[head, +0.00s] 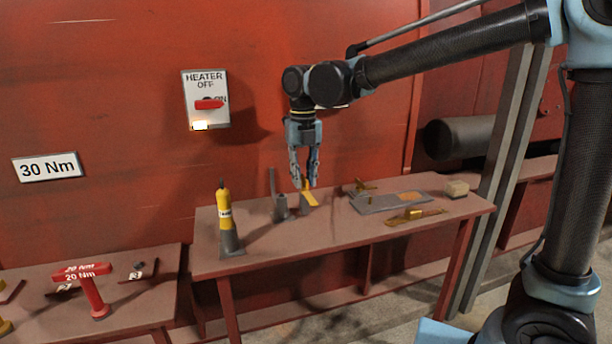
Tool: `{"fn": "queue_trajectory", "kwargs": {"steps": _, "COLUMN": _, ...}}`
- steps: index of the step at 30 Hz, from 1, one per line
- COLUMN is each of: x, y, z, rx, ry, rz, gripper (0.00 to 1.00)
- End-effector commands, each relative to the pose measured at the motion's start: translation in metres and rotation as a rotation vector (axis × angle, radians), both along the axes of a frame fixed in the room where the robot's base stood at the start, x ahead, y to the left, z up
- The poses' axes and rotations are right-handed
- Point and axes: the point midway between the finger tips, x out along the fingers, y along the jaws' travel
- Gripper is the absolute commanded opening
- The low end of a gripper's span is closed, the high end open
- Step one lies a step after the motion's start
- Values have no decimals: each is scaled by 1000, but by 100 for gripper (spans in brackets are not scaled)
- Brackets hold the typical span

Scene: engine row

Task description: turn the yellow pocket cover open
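The yellow cover (310,198) is a small flap on a low grey holder near the middle of the brown bench, just below my gripper. It slopes down toward the front right. My gripper (305,185) points straight down over it, with its fingers apart and the upper end of the yellow piece between or just behind the tips. I cannot tell whether the fingers touch it. The inside of the pocket cannot be made out.
A grey upright post (279,207) stands close left of the cover. A grey plate (378,205), a brass piece (415,215) and a beige block (457,188) lie right. The red wall (120,110) is behind.

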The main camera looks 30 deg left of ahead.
Motion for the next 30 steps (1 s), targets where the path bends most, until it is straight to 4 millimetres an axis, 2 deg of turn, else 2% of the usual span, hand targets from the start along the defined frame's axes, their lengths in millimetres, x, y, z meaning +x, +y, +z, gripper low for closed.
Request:
{"fn": "queue_trajectory", "kwargs": {"steps": 9, "x": 4, "y": 0, "z": 1, "rx": 1, "ry": -3, "rz": -6, "gripper": 28}}
{"fn": "queue_trajectory", "kwargs": {"steps": 14, "x": 4, "y": 0, "z": 12, "rx": 1, "ry": -4, "rz": -6, "gripper": 28}}
{"fn": "queue_trajectory", "kwargs": {"steps": 30, "x": 5, "y": 0, "z": 103, "rx": 1, "ry": -1, "rz": -5, "gripper": 28}}
